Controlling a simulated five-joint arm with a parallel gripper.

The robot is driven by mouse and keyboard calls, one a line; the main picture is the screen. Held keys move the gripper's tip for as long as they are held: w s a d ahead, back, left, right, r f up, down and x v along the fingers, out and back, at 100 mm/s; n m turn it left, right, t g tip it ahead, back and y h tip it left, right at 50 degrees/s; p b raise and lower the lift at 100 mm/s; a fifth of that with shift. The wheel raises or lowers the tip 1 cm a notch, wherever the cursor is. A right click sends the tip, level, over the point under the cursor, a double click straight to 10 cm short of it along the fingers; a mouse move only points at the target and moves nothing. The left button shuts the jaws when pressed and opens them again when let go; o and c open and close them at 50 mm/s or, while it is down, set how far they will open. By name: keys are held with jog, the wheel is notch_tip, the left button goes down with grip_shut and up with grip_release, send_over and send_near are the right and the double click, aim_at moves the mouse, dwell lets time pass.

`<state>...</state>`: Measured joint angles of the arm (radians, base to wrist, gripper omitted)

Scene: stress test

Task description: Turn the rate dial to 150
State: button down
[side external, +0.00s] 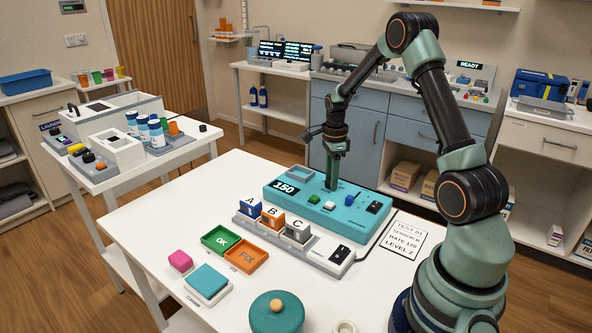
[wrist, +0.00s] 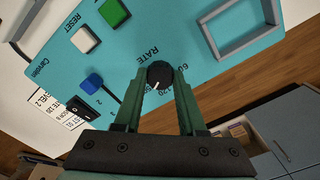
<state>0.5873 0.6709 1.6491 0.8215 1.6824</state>
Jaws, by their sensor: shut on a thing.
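The rate dial (wrist: 160,74) is a small black knob with a white pointer line, on the teal panel (wrist: 125,60) beside the word RATE in the wrist view. My gripper (wrist: 160,77) has its two green fingers closed on either side of the dial. In the side view my gripper (side external: 331,186) points straight down at the panel's back part and hides the dial. The panel's display (side external: 286,188) reads 150. The fingers partly cover the scale numbers, so I cannot tell exactly which mark the pointer meets.
On the panel are a green button (side external: 314,198), a white button (side external: 329,206), a blue knob (side external: 347,200) and a black switch (side external: 374,207). A card (side external: 403,238) reads RATE 120, LEVEL 2. Green and orange trays (side external: 247,259) lie left.

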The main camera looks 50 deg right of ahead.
jog(key=shift+r+m, duration=0.1)
jog(key=shift+m, duration=0.5)
jog(key=shift+c, duration=2.4)
grip_release()
notch_tip(320, 180, up, 12)
jog(key=shift+a+r, duration=0.1)
